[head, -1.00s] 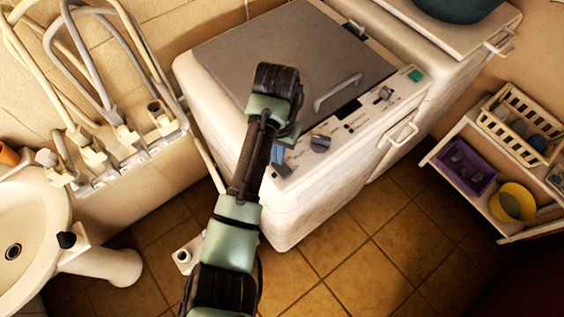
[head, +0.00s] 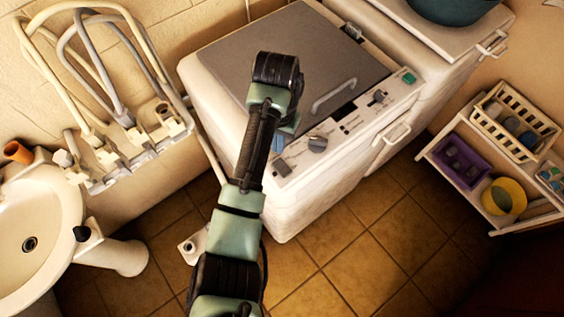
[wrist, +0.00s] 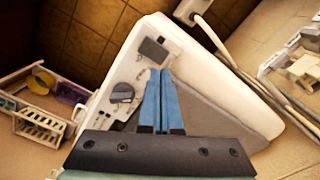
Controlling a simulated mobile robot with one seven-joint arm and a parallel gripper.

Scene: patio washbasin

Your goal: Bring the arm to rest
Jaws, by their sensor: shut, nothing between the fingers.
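My arm reaches up the middle of the head view, in front of the white washing machine (head: 320,205). My gripper (wrist: 160,75) shows in the wrist view as two blue fingers lying together, with nothing between them. In the head view only a bit of blue shows beside my arm, and the fingertips are mostly hidden. The fingers point towards the machine's control panel (wrist: 123,70) with its dark knob. I cannot tell the gap between the fingertips and the panel.
A washbasin (head: 65,235) stands at the left, below a rack of hoses (head: 128,140). A shelf at the right holds a cream basket (head: 515,120), a purple bin (head: 461,160) and a yellow bowl (head: 503,196). The tiled floor (head: 345,260) between is clear.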

